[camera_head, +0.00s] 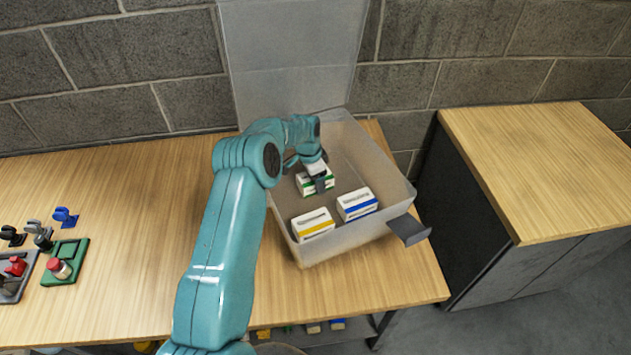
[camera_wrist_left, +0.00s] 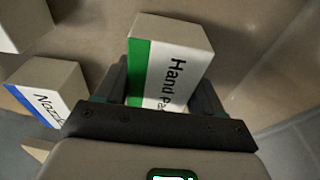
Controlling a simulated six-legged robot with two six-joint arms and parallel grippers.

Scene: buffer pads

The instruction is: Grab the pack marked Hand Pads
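The Hand Pads pack (camera_wrist_left: 165,75) is a white box with a green stripe and dark lettering, its last letters hidden by my gripper. In the head view the green-striped pack (camera_head: 305,185) is inside the clear bin (camera_head: 391,222), toward its left side. My left gripper (camera_head: 320,183) reaches down onto it. In the left wrist view the fingers of that gripper (camera_wrist_left: 165,95) stand on either side of the pack, close to it. Whether they press on it is not clear. My right gripper is not in view.
A yellow-striped pack (camera_head: 313,224) and a blue-striped pack (camera_head: 357,204) stand nearer the bin's front. The blue one, lettered "Nozz...", shows in the wrist view (camera_wrist_left: 45,90). The bin has a dark handle (camera_head: 408,230). Small parts and trays (camera_head: 65,262) lie at the table's left.

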